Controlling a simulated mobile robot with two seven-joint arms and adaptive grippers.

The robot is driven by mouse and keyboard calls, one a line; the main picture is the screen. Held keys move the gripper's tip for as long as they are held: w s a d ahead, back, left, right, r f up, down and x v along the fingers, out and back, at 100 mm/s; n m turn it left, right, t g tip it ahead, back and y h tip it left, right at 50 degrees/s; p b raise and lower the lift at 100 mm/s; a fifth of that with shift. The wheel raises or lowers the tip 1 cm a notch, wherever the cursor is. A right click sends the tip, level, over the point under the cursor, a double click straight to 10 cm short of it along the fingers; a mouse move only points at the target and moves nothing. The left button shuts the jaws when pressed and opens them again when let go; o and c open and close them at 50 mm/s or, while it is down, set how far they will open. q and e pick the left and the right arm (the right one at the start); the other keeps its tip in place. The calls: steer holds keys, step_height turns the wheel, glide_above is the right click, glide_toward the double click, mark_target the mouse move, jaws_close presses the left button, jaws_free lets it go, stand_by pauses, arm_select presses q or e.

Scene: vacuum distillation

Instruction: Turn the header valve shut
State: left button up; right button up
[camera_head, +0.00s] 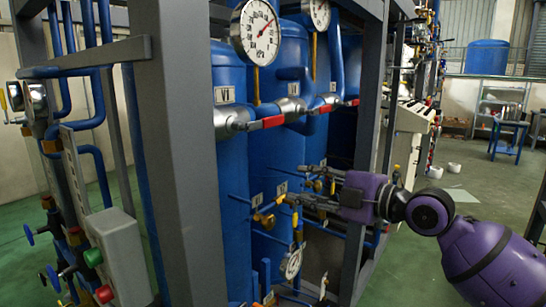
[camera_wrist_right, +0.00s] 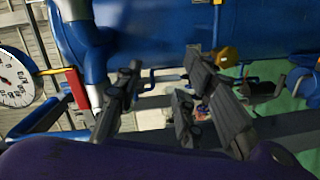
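My right gripper (camera_head: 305,188) reaches in from the right between the frame posts, in front of the blue tanks. Its dark fingers are apart, and in the right wrist view (camera_wrist_right: 163,65) nothing is clamped between them. A brass valve with a yellow handle (camera_head: 266,217) is just left of the fingers; another brass valve (camera_head: 318,184) is close behind the upper finger. Whether a finger touches either one, I cannot tell. Higher up are two red-handled valves, one on the left (camera_head: 266,123) and one on the right (camera_head: 323,108). Which is the header valve is not clear. My left gripper is out of view.
A thick grey post (camera_head: 180,160) and a right post (camera_head: 368,110) bound the opening. A control box with buttons (camera_head: 118,255) stands at the left. The green floor at the right is mostly free.

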mark_target(276, 122)
steer(key=a+r+n, duration=0.1)
steer(key=r, duration=0.3)
steer(key=a+r+n+y, duration=0.1)
steer(key=r+n, duration=0.1)
steer(key=r, duration=0.3)
steer(key=a+r+n+y, duration=0.1)
steer(key=a+r, duration=0.1)
steer(key=r, duration=0.2)
steer(key=shift+s+r+g, duration=0.25)
steer(key=shift+r+g, duration=0.15)
steer(key=p+x, duration=0.1)
steer(key=x, duration=0.2)
steer(key=shift+w+a+f, duration=0.1)
steer(key=shift+w+a, duration=0.05)
steer(key=shift+a, duration=0.15)
steer(key=shift+w+a, duration=0.2)
steer(key=shift+a+f, duration=0.1)
steer(key=shift+f, duration=0.1)
steer(key=shift+w, duration=0.1)
jaws_close()
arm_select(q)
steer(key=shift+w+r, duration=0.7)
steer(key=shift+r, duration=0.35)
